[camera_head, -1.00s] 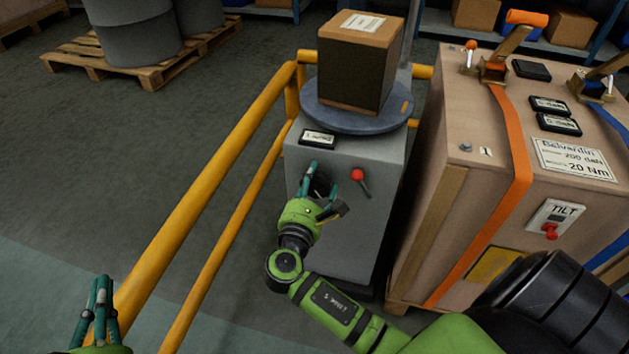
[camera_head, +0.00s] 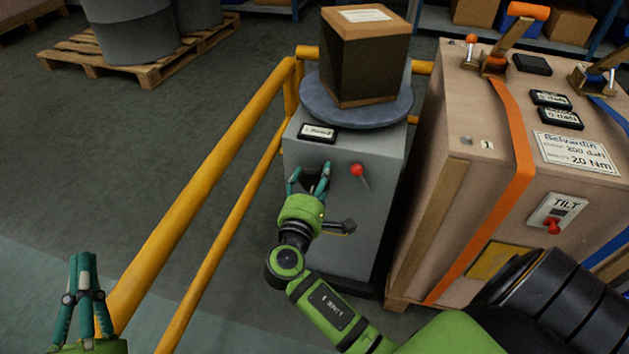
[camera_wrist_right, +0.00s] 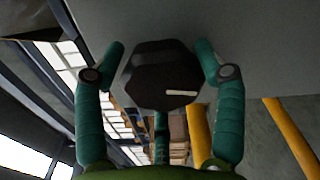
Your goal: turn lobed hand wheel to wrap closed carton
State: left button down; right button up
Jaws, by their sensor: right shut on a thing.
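The closed carton (camera_head: 363,68) is brown with a dark band around its sides and stands upright on a round grey turntable (camera_head: 345,116) on the grey machine. The lobed hand wheel (camera_wrist_right: 163,76), dark with a pale mark, sits between the fingers of my right gripper in the right wrist view. In the head view the right gripper (camera_head: 309,178) is at the machine's front face, shut on the wheel, which it mostly hides. My left gripper (camera_head: 83,285) is empty at the lower left, fingers upward and close together; their exact opening is unclear.
A red-knobbed lever (camera_head: 357,170) is just right of the right gripper. Yellow rails (camera_head: 212,175) run along the left of the machine. A large strapped crate (camera_head: 455,215) stands close on the right.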

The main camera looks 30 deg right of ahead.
jog(key=shift+s+d+r+m, duration=0.15)
jog(key=shift+d+r+m, duration=0.1)
jog(key=shift+d+m, duration=0.2)
jog(key=o, duration=1.1)
jog(key=shift+s+f, duration=0.1)
jog(key=shift+a, duration=0.1)
jog(key=shift+s+a+f, duration=0.1)
jog(key=shift+s+a, duration=0.15)
jog(key=shift+a, duration=0.2)
jog(key=v, duration=1.1)
